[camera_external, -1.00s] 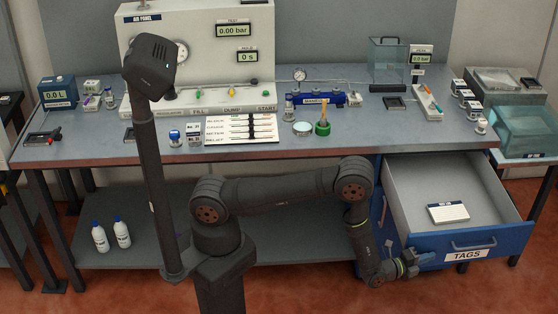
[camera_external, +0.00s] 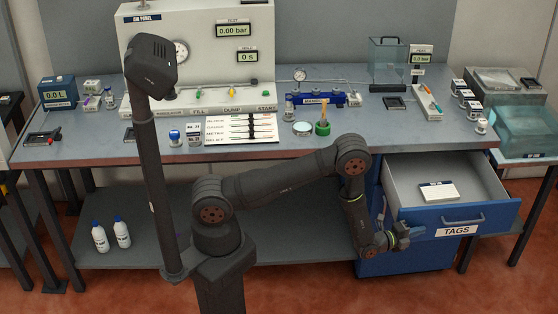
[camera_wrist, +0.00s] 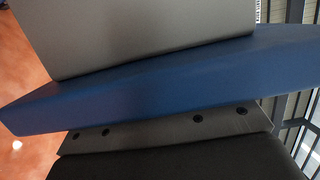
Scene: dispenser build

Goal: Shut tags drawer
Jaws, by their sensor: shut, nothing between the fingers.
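The blue-fronted TAGS drawer (camera_external: 470,213) stands partly open at the right end of the bench, with its grey inside showing. Its grey bar handle (camera_external: 462,220) sits above the TAGS label (camera_external: 456,231). A white card pad (camera_external: 438,191) lies in it. My gripper (camera_external: 410,231) is shut and empty, at the left part of the drawer front; I cannot tell if it touches.
The bench top (camera_external: 350,140) above holds a blue manifold (camera_external: 318,98), a green pot (camera_external: 322,128) and several small items. A lower shelf (camera_external: 290,237) carries two white bottles (camera_external: 111,235) at the left. The red floor (camera_external: 320,290) in front is clear.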

